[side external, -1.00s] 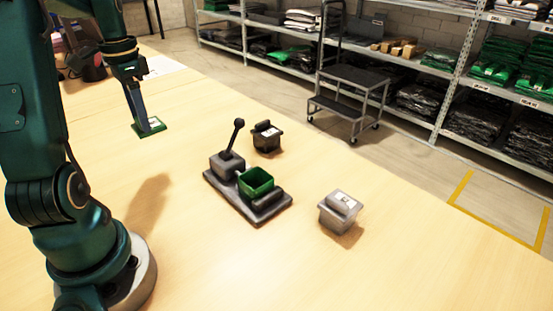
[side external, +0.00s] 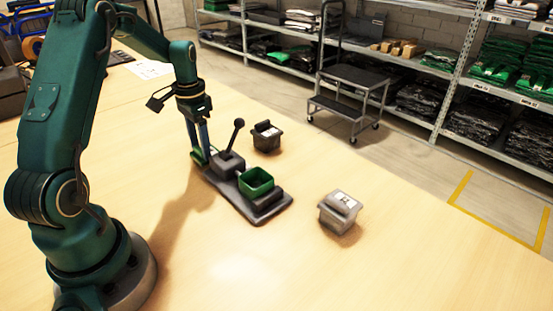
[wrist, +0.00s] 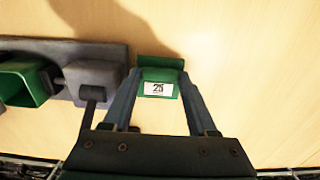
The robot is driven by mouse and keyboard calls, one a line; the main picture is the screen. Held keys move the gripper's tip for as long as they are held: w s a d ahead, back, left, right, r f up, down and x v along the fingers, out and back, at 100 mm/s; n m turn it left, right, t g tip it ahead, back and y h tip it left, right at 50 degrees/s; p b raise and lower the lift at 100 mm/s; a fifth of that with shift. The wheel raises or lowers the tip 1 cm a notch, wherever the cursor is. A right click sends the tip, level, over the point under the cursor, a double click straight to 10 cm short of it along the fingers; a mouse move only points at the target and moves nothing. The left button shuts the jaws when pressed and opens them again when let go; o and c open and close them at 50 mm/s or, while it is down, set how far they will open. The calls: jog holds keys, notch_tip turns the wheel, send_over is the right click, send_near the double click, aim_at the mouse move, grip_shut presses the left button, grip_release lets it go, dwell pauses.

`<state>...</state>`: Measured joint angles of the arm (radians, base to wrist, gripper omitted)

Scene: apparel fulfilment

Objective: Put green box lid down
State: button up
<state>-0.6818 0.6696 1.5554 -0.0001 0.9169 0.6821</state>
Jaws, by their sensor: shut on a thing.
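In the side view the lid (side external: 197,156) is low over the table at the far left end of the dark base plate (side external: 232,200). I cannot tell whether it touches the table. The open green box (side external: 255,182) sits on the plate; it also shows at the left edge of the wrist view (wrist: 28,80). A grey block with a black ball-topped lever (side external: 237,138) stands on the plate between the lid and the box.
A black lidded box (side external: 266,137) stands behind the plate. A grey lidded box (side external: 339,211) stands to its right. The wooden table (side external: 400,240) is clear at the front and right. Shelves and a black cart (side external: 350,95) stand beyond the table.

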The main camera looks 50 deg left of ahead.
jog(key=shift+f, duration=0.55)
jog(key=o, duration=1)
jog(key=shift+f, duration=0.1)
